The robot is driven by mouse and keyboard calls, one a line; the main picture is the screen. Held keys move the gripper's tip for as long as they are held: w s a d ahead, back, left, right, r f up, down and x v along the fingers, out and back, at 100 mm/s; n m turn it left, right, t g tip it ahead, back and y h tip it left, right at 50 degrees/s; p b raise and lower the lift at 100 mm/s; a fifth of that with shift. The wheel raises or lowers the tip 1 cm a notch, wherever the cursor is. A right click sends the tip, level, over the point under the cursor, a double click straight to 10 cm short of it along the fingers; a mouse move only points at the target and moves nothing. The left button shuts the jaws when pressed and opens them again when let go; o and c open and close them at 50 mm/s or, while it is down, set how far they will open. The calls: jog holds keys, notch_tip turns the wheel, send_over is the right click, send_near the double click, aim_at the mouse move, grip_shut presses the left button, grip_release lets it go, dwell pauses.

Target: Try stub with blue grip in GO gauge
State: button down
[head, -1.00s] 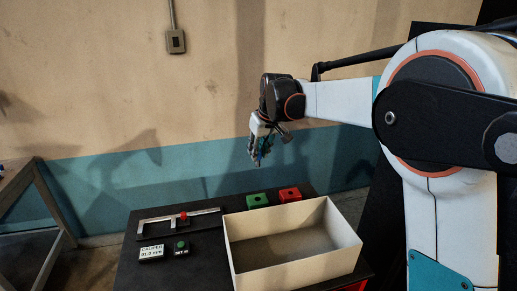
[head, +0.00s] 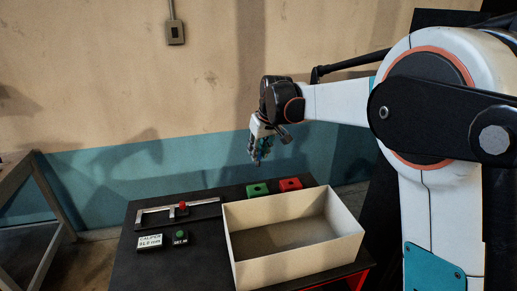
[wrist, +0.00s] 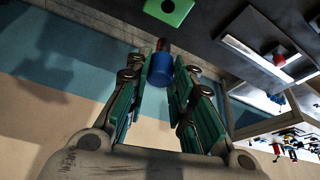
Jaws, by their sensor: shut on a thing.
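My gripper (head: 257,158) hangs in the air above and behind the dark table, before the wall. In the wrist view its green-padded fingers (wrist: 160,80) are shut on the stub's blue grip (wrist: 159,72). A short reddish-brown end (wrist: 161,45) of the stub shows beyond the grip. A green block with a hole in its top (head: 257,190), likely the GO gauge, stands at the table's back edge. The green block also shows at the top of the wrist view (wrist: 168,9). The stub is apart from it.
A red block (head: 290,184) stands right of the green block. An open cream bin (head: 295,265) fills the table's right front. A caliper (head: 155,218) with a red knob, a display (head: 149,242) and a green-button box (head: 180,238) lie left. Bare tabletop (head: 190,272) shows at front left.

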aim_at(259, 163)
jog(key=shift+f+b, duration=1.6)
jog(key=shift+f, duration=1.2)
